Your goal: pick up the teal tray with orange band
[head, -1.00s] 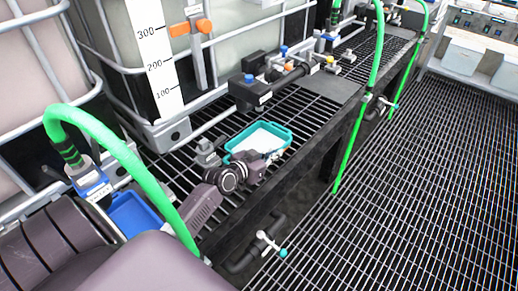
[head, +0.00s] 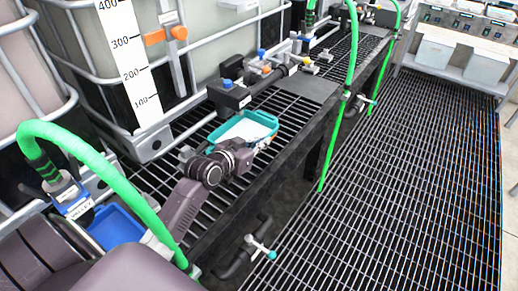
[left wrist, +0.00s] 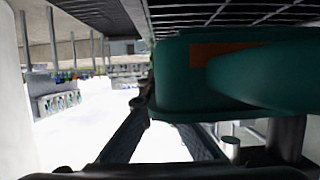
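The teal tray with the orange band (head: 268,118) is at the dark rack's near edge in the head view, with a pale inside. It looks tilted and slightly raised; its exact clearance is hard to tell. My left gripper (head: 243,160) is at its near side. In the left wrist view the teal tray (left wrist: 180,82) fills the upper right, with its orange band partly showing. The dark fingers of my left gripper (left wrist: 160,118) converge at its wall and appear shut on it; the right-hand fingertip is hidden by the tray. My right gripper is not in view.
A black valve manifold (head: 230,94) stands just behind the tray. A blue tray (head: 115,228) lies at lower left beside a green hose (head: 95,160). Another green hose (head: 335,135) hangs at the rack's edge. The grated floor (head: 410,170) to the right is clear.

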